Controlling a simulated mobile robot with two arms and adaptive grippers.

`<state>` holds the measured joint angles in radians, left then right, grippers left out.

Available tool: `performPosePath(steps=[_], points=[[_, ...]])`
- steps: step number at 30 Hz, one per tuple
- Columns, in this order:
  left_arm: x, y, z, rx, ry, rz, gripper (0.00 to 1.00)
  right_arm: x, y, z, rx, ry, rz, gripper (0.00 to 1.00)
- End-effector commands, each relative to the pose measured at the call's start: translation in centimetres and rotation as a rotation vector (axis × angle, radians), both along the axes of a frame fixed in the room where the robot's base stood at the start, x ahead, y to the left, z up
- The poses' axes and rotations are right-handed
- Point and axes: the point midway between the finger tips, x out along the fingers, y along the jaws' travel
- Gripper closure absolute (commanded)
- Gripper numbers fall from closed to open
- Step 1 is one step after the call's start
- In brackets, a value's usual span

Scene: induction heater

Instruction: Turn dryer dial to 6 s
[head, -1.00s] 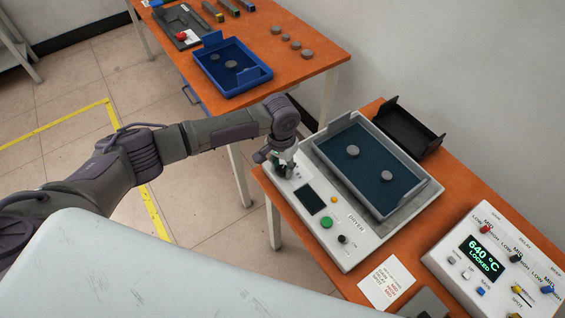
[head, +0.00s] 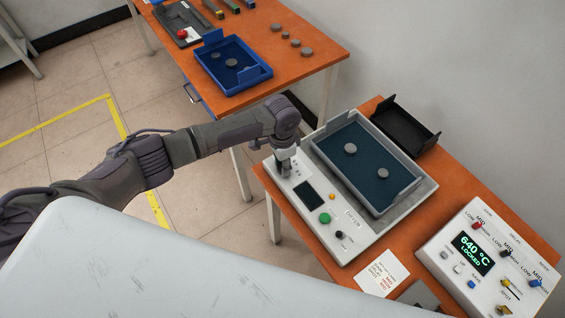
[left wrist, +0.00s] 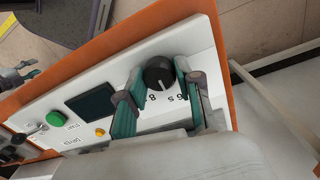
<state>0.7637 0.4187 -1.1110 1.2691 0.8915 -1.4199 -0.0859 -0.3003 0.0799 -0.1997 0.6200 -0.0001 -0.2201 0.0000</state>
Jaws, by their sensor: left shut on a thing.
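The dryer (head: 351,252) is a white unit with a sloping control panel, on the orange table at the right. Its dial is hidden by my gripper in the head view. In the left wrist view the dial (left wrist: 158,74) is a round black knob with a white pointer line, with printed numbers including 8 and 6 s beside it. The line points toward the numbers; I cannot tell exactly which one. My left gripper (head: 284,172) is at the panel's far left end; in the left wrist view its fingers (left wrist: 158,78) are shut on the dial from both sides. My right gripper is not visible.
The panel also has a dark screen (head: 307,195), a green button (head: 325,218) and a black knob (head: 340,235). A grey tray (head: 368,198) with two discs sits on the dryer. A control box (head: 445,262) reading 640 °C LOCKED stands at right. A blue tray (head: 207,79) is on the far table.

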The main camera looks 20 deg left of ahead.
Motion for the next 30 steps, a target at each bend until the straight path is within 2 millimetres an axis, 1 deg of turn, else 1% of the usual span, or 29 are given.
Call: performPosePath(steps=[11, 12, 14, 15, 16, 26, 29, 30], points=[[0.2, 0.0, 0.2, -0.002, -0.006, -0.004, 1.00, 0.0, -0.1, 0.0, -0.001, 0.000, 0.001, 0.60], [0.2, 0.0, 0.2, -0.002, -0.006, -0.004, 0.60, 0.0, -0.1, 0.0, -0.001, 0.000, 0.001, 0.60], [0.2, 0.0, 0.2, -0.002, -0.006, -0.003, 0.50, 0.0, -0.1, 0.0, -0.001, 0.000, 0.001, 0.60], [0.2, 0.0, 0.2, -0.001, -0.005, -0.003, 0.44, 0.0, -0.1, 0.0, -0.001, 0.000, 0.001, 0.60], [0.2, 0.0, 0.1, -0.002, -0.004, -0.003, 0.40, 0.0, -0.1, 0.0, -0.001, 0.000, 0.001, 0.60], [0.1, 0.0, 0.2, -0.002, -0.003, -0.004, 0.40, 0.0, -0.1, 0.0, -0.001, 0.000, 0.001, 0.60], [0.2, 0.0, 1.1, -0.003, -0.004, -0.004, 0.40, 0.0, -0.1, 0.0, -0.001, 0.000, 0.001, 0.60], [0.2, 0.0, 1.7, -0.002, -0.004, -0.004, 0.40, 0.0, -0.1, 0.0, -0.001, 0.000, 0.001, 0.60]])
